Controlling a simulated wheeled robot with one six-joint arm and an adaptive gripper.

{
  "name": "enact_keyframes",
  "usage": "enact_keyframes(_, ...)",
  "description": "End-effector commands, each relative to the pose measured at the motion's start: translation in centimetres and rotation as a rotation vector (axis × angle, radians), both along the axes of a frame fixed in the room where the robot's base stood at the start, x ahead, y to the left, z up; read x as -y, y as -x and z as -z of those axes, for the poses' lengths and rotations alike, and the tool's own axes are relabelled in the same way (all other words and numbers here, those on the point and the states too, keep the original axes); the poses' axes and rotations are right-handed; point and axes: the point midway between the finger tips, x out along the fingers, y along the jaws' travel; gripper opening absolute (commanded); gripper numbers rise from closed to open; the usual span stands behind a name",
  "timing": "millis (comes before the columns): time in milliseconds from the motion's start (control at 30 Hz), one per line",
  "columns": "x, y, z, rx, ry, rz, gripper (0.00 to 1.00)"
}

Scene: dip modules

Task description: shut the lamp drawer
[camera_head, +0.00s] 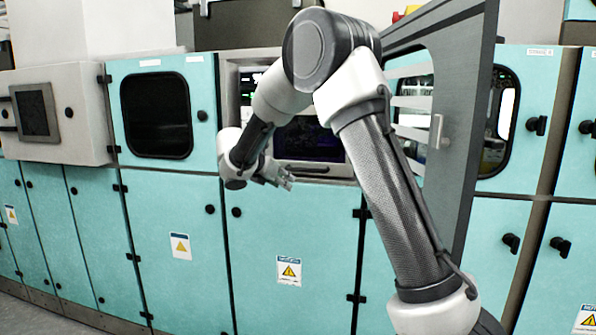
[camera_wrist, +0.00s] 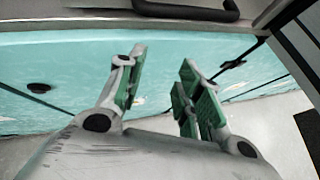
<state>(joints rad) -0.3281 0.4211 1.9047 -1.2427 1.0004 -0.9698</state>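The open bay in the teal cabinets holds what looks like the lamp drawer, with a grey front (camera_head: 335,170) and a dark bar handle. How far the drawer sticks out, I cannot tell. In the wrist view, a grey front edge (camera_wrist: 90,14) with a black handle (camera_wrist: 190,12) crosses the top. My gripper (camera_head: 287,180) is in front of the bay's lower edge, just below and left of the handle. In the wrist view my gripper (camera_wrist: 162,68) has its green-padded fingers apart with nothing between them. It does not appear to touch the drawer.
A grey door (camera_head: 462,130) stands swung open at the right of the bay, behind my arm. A closed teal door with a dark window (camera_head: 157,115) is at the left. Teal lower doors (camera_head: 290,235) lie below the bay. A grey control box (camera_head: 60,115) juts out far left.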

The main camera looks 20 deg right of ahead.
Motion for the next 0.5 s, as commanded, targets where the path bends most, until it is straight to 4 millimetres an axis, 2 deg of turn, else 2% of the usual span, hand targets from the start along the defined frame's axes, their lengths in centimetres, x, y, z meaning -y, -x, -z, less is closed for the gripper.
enact_keyframes(167, 1.9, 0.8, 0.4, 0.374, -0.035, 0.247, 0.35)
enact_keyframes(400, 2.3, 1.2, -1.6, 0.980, -0.224, 0.461, 0.35)
enact_keyframes(500, 2.2, 1.2, -2.5, 1.168, -0.319, 0.519, 0.35)
